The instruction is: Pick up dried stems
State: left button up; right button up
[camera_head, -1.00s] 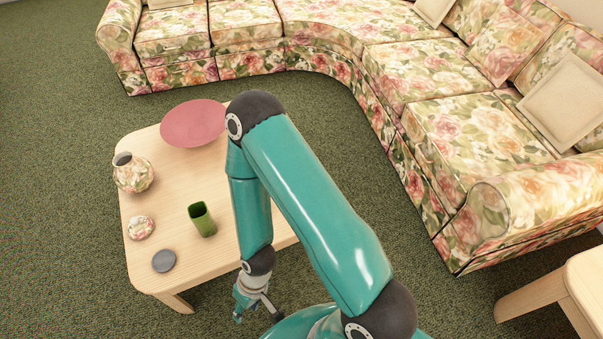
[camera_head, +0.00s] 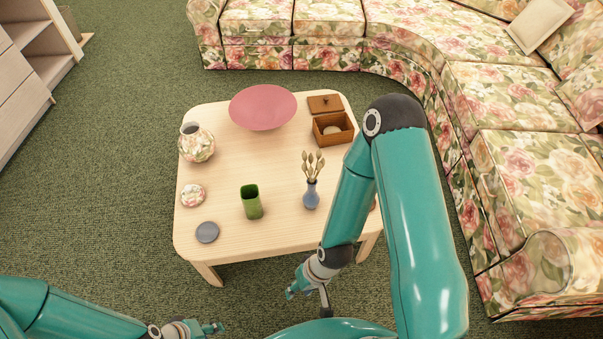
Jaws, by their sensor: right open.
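The dried stems (camera_head: 313,166) are beige, bud-tipped stalks standing upright in a small blue vase (camera_head: 311,195) on the wooden table (camera_head: 225,180). The vase stands right of the table's middle, just left of my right arm. My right gripper (camera_head: 307,298) is open and empty, low in front of the table's near edge, below the vase in the picture. My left gripper (camera_head: 212,327) is at the bottom edge of the picture, in front of the table and away from everything on it. Its fingers are too small to show whether they are open.
On the table are a pink bowl (camera_head: 263,106), a wooden box (camera_head: 333,136) with its lid (camera_head: 325,104) beside it, a floral vase (camera_head: 197,143), a floral lid (camera_head: 193,195), a green cup (camera_head: 251,201) and a grey disc (camera_head: 207,232). A floral sofa (camera_head: 470,90) curves behind and right.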

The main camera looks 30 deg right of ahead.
aim_at(312, 180)
jog(key=z, duration=0.35)
jog(key=i, duration=1)
jog(key=u, duration=0.35)
